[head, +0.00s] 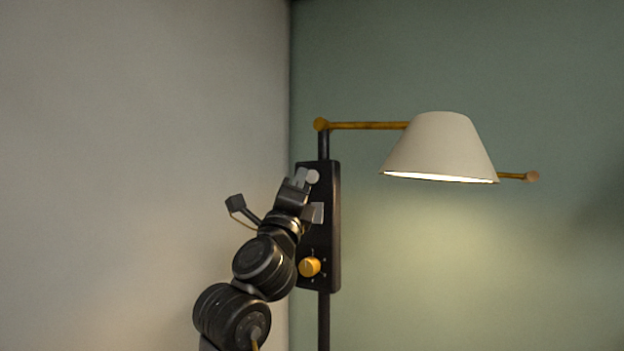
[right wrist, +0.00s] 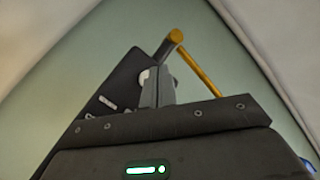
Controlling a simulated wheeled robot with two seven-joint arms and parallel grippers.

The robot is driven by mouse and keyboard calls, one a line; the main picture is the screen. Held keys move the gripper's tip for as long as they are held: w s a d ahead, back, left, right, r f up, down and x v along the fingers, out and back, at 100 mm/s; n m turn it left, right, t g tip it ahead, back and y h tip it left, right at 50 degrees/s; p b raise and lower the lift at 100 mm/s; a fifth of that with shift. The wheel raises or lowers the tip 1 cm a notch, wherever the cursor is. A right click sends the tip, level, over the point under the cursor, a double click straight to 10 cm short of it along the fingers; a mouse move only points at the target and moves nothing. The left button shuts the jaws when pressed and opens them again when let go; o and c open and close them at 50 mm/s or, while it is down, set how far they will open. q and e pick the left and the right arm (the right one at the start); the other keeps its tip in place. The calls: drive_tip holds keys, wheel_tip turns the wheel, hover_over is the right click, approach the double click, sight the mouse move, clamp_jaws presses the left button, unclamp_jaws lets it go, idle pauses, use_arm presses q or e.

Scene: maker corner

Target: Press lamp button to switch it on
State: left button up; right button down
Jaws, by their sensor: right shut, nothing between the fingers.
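The lamp has a cream shade (head: 440,145) on a brass arm, and it is lit, with a bright underside and a glow on the wall below. Its black control panel (head: 331,235) stands upright on a dark pole. A round white button (head: 313,177) is near the panel's top. My right gripper (head: 301,178) is shut and empty, its fingertips at the button, seemingly touching it. In the right wrist view the shut fingers (right wrist: 158,86) partly hide the pale button (right wrist: 145,77). My left gripper is out of view.
Below the button, the panel carries a light grey square part (head: 318,212) and a yellow round knob (head: 310,266). The brass arm (head: 367,125) reaches right above the panel. A plain wall is at left, a green wall behind. The space below the shade is clear.

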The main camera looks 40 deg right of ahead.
drive_tip(key=shift+s+a, duration=0.25)
drive_tip(key=shift+a, duration=0.5)
drive_tip(key=shift+s+a, duration=0.2)
drive_tip(key=shift+a, duration=0.6)
drive_tip(key=shift+s+a, duration=0.25)
drive_tip(key=shift+a, duration=0.5)
